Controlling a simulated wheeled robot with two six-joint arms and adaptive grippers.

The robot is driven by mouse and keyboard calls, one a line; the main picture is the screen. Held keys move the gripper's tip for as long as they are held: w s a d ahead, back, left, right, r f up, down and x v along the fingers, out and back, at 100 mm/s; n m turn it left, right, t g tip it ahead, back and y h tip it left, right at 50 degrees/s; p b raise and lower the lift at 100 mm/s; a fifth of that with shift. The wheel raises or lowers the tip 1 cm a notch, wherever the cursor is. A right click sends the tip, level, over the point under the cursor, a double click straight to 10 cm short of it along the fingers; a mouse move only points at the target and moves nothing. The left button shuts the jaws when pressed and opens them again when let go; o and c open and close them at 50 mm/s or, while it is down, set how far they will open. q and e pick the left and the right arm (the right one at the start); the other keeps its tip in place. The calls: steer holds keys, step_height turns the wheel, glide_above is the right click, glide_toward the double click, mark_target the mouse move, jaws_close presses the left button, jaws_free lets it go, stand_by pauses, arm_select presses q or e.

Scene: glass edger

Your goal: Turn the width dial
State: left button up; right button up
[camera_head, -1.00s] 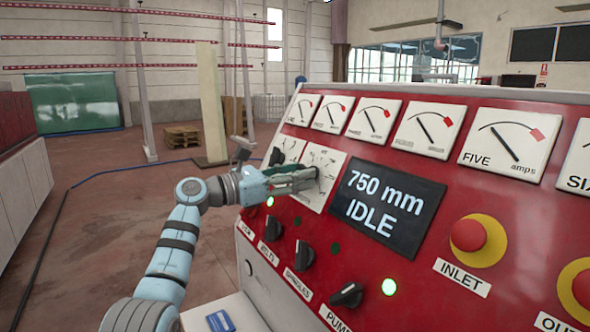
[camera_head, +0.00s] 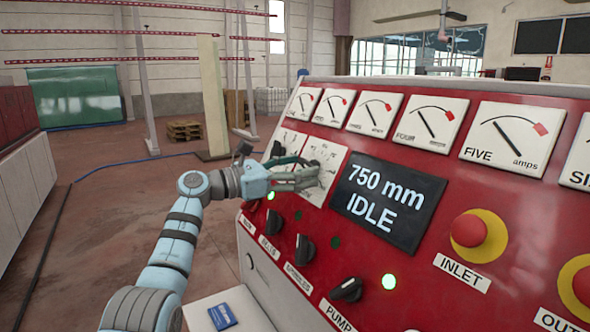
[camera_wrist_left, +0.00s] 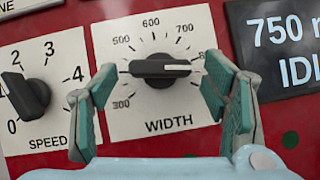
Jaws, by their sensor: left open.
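The width dial (camera_wrist_left: 160,69) is a black knob with a white pointer line on a white plate marked WIDTH. In the left wrist view the open green-padded fingers (camera_wrist_left: 160,80) stand on either side of the knob, with a gap on both sides. The display (camera_head: 388,203) reads 750 mm IDLE. My right gripper is not in view.
The speed dial (camera_wrist_left: 29,98) is close to the left of the width dial. Lower on the red panel are several black switches, such as the pump switch (camera_head: 346,289), and the red inlet button (camera_head: 468,230). Gauges (camera_head: 511,138) line the top. Open floor lies left.

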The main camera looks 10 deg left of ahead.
arm_select(q)
steer(key=v, duration=1.2)
steer(key=shift+w+d, duration=0.1)
steer(key=shift+f, duration=0.1)
